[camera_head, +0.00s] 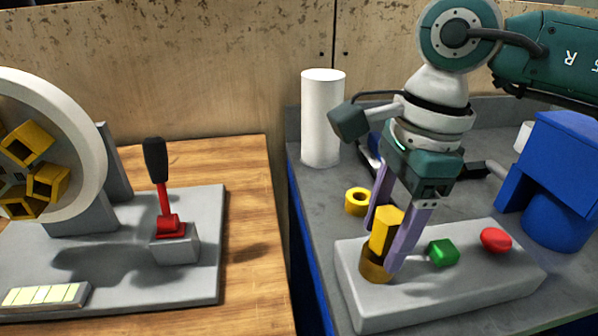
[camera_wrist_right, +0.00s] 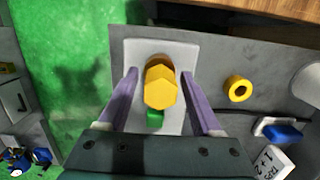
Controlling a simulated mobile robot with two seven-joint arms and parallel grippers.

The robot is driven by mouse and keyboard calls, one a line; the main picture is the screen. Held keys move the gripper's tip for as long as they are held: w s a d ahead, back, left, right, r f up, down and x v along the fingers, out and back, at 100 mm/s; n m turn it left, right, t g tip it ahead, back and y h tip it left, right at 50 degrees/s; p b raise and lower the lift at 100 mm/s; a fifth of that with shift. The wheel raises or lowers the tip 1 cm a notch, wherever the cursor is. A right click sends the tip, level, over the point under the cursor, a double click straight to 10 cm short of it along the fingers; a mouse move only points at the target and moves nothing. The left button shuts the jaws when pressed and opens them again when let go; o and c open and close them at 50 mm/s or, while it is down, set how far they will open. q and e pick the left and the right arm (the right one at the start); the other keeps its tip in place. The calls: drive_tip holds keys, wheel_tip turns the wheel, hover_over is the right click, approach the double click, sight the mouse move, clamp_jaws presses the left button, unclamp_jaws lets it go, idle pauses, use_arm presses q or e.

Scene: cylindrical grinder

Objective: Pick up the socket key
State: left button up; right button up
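The socket key is most likely the yellow hexagonal piece (camera_head: 385,232), which stands upright in a darker brass-coloured round part (camera_head: 375,266) on a light grey block (camera_head: 440,296). In the right wrist view the yellow hexagonal piece (camera_wrist_right: 160,90) shows its flat end towards the camera. My right gripper (camera_head: 386,250) points down with its two purple fingers on either side of this piece. In the right wrist view the right gripper (camera_wrist_right: 159,76) is open, with gaps between the piece and both fingers. My left gripper is not in view.
A green cube (camera_head: 443,252) and a red rounded piece (camera_head: 495,240) sit on the same block. A yellow ring (camera_head: 358,201) lies behind it. A white cylinder (camera_head: 322,118) stands at the back; a blue machine (camera_head: 555,180) is at right. A lever (camera_head: 157,165) stands on the left table.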

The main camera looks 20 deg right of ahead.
drive_tip(key=c, duration=0.9)
clamp_jaws()
drive_tip(key=shift+r, duration=0.1)
